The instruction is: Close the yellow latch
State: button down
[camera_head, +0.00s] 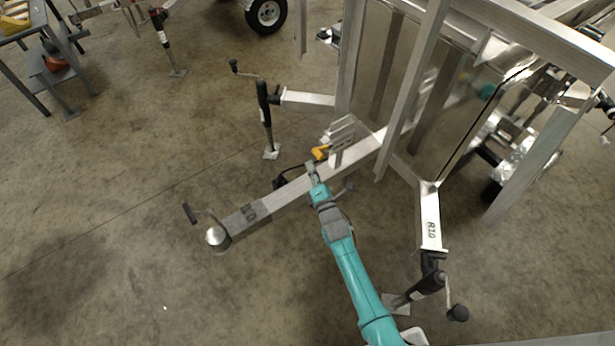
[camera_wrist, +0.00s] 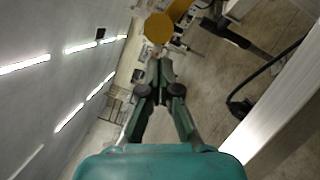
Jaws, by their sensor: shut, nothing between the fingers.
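The yellow latch (camera_head: 320,152) sits on the trailer's aluminium tongue beam, near a small upright metal bracket. In the wrist view the latch (camera_wrist: 159,28) shows as a round yellow end with a yellow arm behind it, at the top middle. My gripper (camera_wrist: 160,65) is shut and empty, its fingertips pointing at the latch and just below it in the picture. Whether they touch it I cannot tell. In the head view my gripper (camera_head: 311,166) is over the beam, close to the latch on its near side.
The tongue beam (camera_head: 290,190) runs to a coupler (camera_head: 217,236) at lower left. Jack stands (camera_head: 266,115) and (camera_head: 428,280) flank it on side arms. A dark cable (camera_wrist: 240,103) loops beside the beam. The trailer's frame (camera_head: 408,90) rises at the right. Concrete floor at left is open.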

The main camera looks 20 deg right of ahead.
jog(key=shift+w+d+r, duration=0.15)
jog(key=shift+d+r, duration=0.15)
jog(key=shift+d, duration=0.3)
jog(key=shift+r, duration=0.1)
jog(key=shift+r+m, duration=0.2)
jog(key=shift+m, duration=0.2)
